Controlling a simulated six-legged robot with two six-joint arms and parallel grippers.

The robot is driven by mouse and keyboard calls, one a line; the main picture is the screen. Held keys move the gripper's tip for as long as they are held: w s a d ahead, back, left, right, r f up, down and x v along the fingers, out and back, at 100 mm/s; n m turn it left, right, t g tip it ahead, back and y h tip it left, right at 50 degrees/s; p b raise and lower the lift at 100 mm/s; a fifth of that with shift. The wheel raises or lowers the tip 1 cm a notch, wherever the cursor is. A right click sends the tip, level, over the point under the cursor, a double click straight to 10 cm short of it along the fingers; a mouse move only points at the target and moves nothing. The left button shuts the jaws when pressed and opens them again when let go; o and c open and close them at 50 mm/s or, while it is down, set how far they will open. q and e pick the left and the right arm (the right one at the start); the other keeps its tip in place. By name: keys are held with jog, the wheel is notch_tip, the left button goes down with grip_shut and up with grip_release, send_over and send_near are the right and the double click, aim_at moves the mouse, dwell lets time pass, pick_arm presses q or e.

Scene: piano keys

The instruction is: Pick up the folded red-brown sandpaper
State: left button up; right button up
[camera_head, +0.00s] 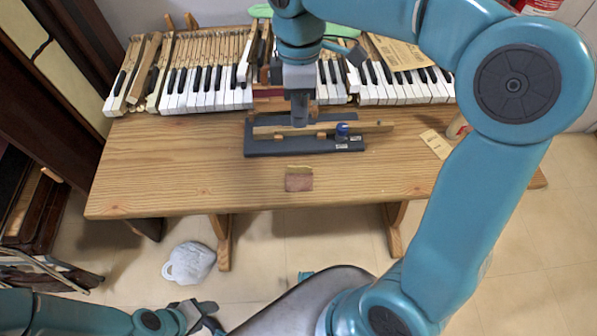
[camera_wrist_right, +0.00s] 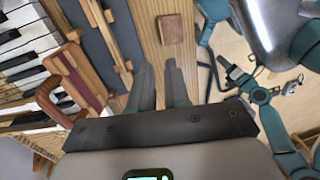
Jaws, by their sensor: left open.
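The folded red-brown sandpaper (camera_head: 299,183) lies flat near the front edge of the wooden table, with a thin tan strip along its back edge. In the right wrist view the sandpaper (camera_wrist_right: 171,29) is beyond the fingertips. My right gripper (camera_head: 299,118) points down over the dark jig, behind the sandpaper and apart from it. In its wrist view the right gripper (camera_wrist_right: 160,66) has its fingers parted, with nothing between them. My left gripper (camera_head: 211,314) is open and empty, low in front of the table and to the left of the sandpaper.
A dark jig (camera_head: 262,146) with a wooden bar and a blue knob (camera_head: 342,129) stands behind the sandpaper. Piano keys (camera_head: 205,90) line the table's back. A tan card (camera_head: 437,144) lies to the right. The tabletop left of the sandpaper is clear. A whitish bag-like object (camera_head: 190,262) is on the floor.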

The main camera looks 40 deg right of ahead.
jog(key=b, duration=0.2)
send_over(296, 164)
jog(key=s, duration=0.2)
jog(key=f, duration=0.9)
jog(key=shift+w+a, duration=0.1)
jog(key=shift+w, duration=0.15)
jog(key=f, duration=0.2)
jog(key=a+f+b, duration=0.1)
jog(key=f, duration=0.2)
jog(key=shift+s, duration=0.15)
jog(key=shift+f, duration=0.3)
grip_shut()
